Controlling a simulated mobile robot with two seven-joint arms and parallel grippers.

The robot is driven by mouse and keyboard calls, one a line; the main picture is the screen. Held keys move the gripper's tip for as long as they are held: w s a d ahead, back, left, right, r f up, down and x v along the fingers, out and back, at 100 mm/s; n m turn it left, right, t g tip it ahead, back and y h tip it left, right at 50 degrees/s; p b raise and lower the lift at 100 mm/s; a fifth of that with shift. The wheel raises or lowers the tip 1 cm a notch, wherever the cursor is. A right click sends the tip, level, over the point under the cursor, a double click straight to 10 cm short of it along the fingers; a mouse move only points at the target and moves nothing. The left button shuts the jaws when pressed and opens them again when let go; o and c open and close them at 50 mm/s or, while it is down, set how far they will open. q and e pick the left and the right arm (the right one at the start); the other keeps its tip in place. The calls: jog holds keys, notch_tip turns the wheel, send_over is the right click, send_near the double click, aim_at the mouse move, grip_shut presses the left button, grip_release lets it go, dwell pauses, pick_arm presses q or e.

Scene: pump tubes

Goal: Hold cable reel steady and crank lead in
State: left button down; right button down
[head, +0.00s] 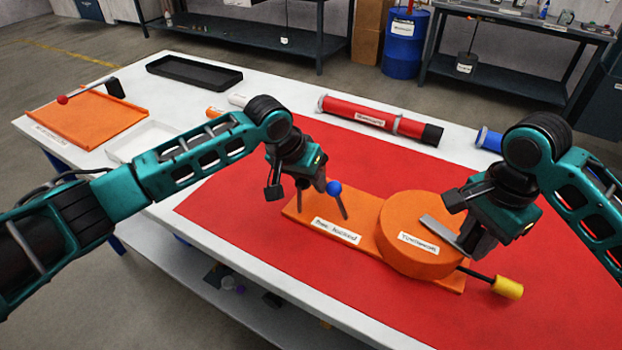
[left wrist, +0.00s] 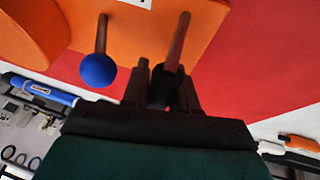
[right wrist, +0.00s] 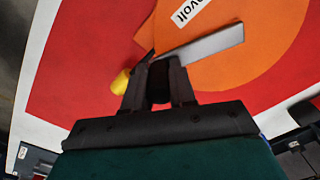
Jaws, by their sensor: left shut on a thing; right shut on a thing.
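An orange base plate (head: 368,243) lies on the red mat and carries a round orange drum (head: 425,215), which looks like the reel. My left gripper (head: 308,185) is shut on a dark upright post (left wrist: 179,40) at the plate's left end. A rod with a blue ball (head: 334,188) stands beside that post, apart from the gripper. A grey flat bar (head: 439,229) lies across the drum's top. My right gripper (head: 466,238) is shut on the bar's end. A dark rod with a yellow handle (head: 508,287) sticks out from under the drum.
A red tube (head: 370,118) with a black end lies behind on the white table (head: 262,95). A blue tube (head: 489,139) is partly hidden by my right arm. An orange tray (head: 88,115) and a black tray (head: 194,72) stand far left. The front red mat (head: 265,245) is clear.

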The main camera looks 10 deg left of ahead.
jog(key=shift+s+a+f, duration=0.1)
jog(key=shift+s+f, duration=0.2)
jog(key=shift+f, duration=0.3)
jog(key=shift+s+a+m, duration=0.35)
jog(key=shift+s+m, duration=0.05)
jog(key=shift+m, duration=0.3)
jog(key=shift+a, duration=0.1)
jog(key=shift+s, duration=0.1)
jog(key=shift+r, duration=0.2)
jog(key=c, duration=0.5)
grip_release()
jog(key=shift+r, duration=0.15)
